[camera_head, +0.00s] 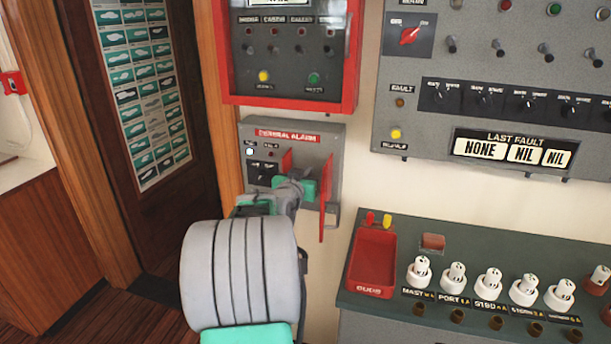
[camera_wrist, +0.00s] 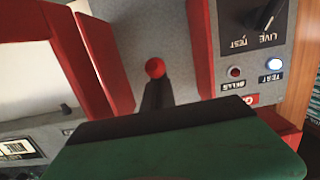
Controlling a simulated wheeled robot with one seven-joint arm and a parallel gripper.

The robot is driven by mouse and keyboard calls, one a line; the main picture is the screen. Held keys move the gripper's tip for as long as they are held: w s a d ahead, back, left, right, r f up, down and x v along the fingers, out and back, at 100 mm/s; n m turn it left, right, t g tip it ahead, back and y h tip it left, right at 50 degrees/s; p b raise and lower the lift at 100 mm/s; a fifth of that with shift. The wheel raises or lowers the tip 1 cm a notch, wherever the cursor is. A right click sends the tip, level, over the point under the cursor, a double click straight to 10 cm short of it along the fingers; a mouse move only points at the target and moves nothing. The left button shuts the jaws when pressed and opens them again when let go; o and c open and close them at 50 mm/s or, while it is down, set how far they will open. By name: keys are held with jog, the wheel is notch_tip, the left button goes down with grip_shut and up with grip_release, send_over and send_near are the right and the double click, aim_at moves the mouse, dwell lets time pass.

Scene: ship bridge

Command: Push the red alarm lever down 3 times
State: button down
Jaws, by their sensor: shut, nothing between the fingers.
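The grey general alarm panel (camera_head: 331,136) is on the wall, with red plates standing out from it, one (camera_head: 327,197) nearest the right edge. The red alarm lever shows in the wrist view as a red ball (camera_wrist: 155,68) on a dark stem, between red plates. In the head view I cannot make the lever out behind my gripper (camera_head: 298,187). My gripper is shut and empty, in front of the panel between the plates. In the wrist view its green and black fingers (camera_wrist: 175,145) cover the foot of the picture, close to the stem; I cannot tell whether they touch it.
A red-framed switch box (camera_head: 290,102) hangs just above the alarm panel. A large grey fault panel (camera_head: 420,150) is at upper right. Below it a console (camera_head: 460,235) bears a red bin (camera_head: 372,265) and several white knobs. A wooden door frame (camera_head: 215,95) stands at left.

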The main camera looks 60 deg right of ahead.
jog(key=shift+r+p, duration=0.4)
jog(key=shift+r, duration=1.3)
jog(key=shift+a+f, duration=0.1)
jog(key=shift+a, duration=0.1)
jog(key=s+a+r+b, duration=0.1)
jog(key=a+b, duration=0.3)
jog(key=a, duration=0.4)
jog(key=shift+s+a, duration=0.2)
jog(key=shift+a, duration=0.05)
